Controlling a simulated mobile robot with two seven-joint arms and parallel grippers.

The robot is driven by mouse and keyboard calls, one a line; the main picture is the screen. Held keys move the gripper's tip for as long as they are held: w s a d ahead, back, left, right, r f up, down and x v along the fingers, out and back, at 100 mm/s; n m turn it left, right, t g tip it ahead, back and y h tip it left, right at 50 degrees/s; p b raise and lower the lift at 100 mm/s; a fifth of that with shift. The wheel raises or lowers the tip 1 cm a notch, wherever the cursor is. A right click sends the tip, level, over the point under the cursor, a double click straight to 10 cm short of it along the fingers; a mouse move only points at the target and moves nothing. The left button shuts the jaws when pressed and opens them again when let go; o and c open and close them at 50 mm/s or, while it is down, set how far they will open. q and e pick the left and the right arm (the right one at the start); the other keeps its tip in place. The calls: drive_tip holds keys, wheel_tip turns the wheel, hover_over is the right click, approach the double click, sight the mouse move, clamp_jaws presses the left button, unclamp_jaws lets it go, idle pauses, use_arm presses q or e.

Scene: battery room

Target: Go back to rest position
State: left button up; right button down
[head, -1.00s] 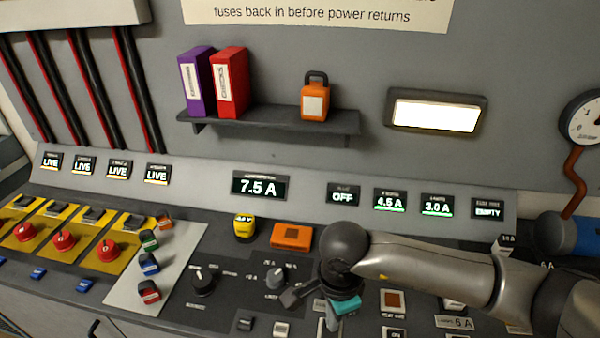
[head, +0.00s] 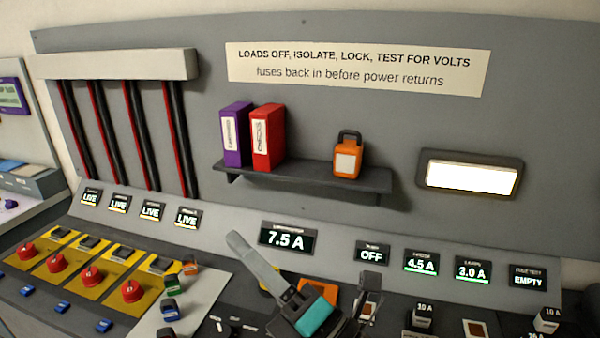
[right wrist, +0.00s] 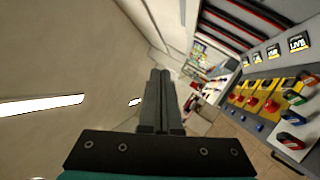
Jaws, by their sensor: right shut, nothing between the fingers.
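My right gripper (head: 242,247) is in the lower middle of the head view, in front of the control panel, with its fingers pointing up and to the left. In the right wrist view its two fingers (right wrist: 160,76) lie together, shut and empty. It covers part of the orange block (head: 318,290) and of the yellow piece behind it. I cannot tell its exact gap to the panel, but it appears raised in front of it. My left gripper is not in view.
A shelf (head: 384,182) holds a purple binder (head: 235,134), a red binder (head: 268,138) and an orange padlock (head: 348,158). Red rotary switches (head: 131,291) stand on yellow plates at left. Several displays line the panel; the current display (head: 287,238) reads 7.5 A.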

drive_tip(key=w+d+f+m+t+h, duration=0.2)
drive_tip(key=w+d+m+t+h, duration=0.3)
drive_tip(key=d+m+h, duration=0.55)
drive_tip(key=s+d+f+m+g+h, duration=0.25)
drive_tip(key=d+f+m+h, duration=0.2)
drive_tip(key=f+m, duration=0.3)
drive_tip(key=s+d+f+m+g+h, duration=0.1)
drive_tip(key=d+f+m+g+h, duration=0.2)
drive_tip(key=d+f+m, duration=0.35)
drive_tip(key=s+d+f+m+g, duration=0.1)
drive_tip(key=s+f+m+g, duration=0.5)
drive_tip(key=s+f+g, duration=0.7)
drive_tip(key=s+f+t+b, duration=0.1)
drive_tip(key=s+f+b, duration=0.2)
drive_tip(key=f, duration=1.1)
drive_tip(key=s+f+t+b, duration=0.15)
drive_tip(key=s+f, duration=0.25)
drive_tip(key=f, duration=1.1)
drive_tip(key=s+d+f+g+b, duration=0.2)
drive_tip(key=s+f+b, duration=0.3)
drive_tip(key=s+f, duration=0.9)
wheel_tip(320, 180, down, 3)
drive_tip(key=shift+s+d+f+n, duration=0.1)
drive_tip(key=shift+s+d+n, duration=0.25)
drive_tip(key=shift+d, duration=0.2)
